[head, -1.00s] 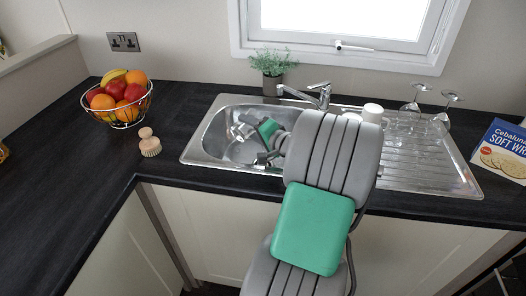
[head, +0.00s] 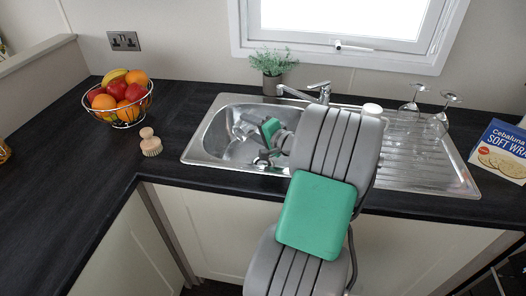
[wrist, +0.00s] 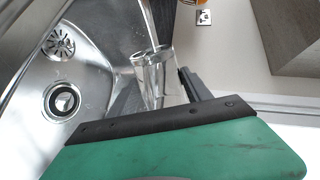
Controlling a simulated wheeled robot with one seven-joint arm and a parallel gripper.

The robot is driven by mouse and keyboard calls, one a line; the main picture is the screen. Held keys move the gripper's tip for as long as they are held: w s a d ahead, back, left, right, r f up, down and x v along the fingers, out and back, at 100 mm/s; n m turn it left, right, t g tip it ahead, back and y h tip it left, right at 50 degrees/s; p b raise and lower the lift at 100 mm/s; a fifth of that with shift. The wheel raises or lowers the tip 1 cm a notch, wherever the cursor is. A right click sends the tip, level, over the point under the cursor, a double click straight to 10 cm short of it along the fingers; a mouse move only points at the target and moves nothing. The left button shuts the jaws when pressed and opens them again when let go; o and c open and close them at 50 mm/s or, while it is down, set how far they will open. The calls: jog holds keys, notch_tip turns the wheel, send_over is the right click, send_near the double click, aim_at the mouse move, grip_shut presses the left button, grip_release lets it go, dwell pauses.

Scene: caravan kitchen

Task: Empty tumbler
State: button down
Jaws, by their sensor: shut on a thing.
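The clear glass tumbler (wrist: 152,78) is in my gripper in the wrist view, close to a dark finger (wrist: 197,88). In the head view my gripper (head: 250,134) is over the left part of the steel sink bowl (head: 215,129), with the tumbler (head: 240,129) small and faint at its tip. The tumbler looks tilted over the bowl. I cannot tell whether any liquid is in it. My gripper is shut on it; the hand's green body hides part of the wrist view. The sink drain (wrist: 62,100) shows to the left.
A tap (head: 318,92) and a potted plant (head: 273,68) stand behind the bowl. Upturned wine glasses (head: 440,112) and a white item (head: 372,108) are on the drainer. A fruit bowl (head: 118,100) and brush (head: 150,142) are at left, a wrap box (head: 501,152) at right.

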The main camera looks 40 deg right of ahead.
jog(key=shift+f+m+p, duration=0.15)
jog(key=shift+m+p, duration=0.25)
dwell(0.3)
jog(key=shift+d+f+m+y+p, duration=0.1)
jog(key=shift+f+m+y+p, duration=0.3)
jog(key=shift+m+p, duration=0.3)
dwell(0.5)
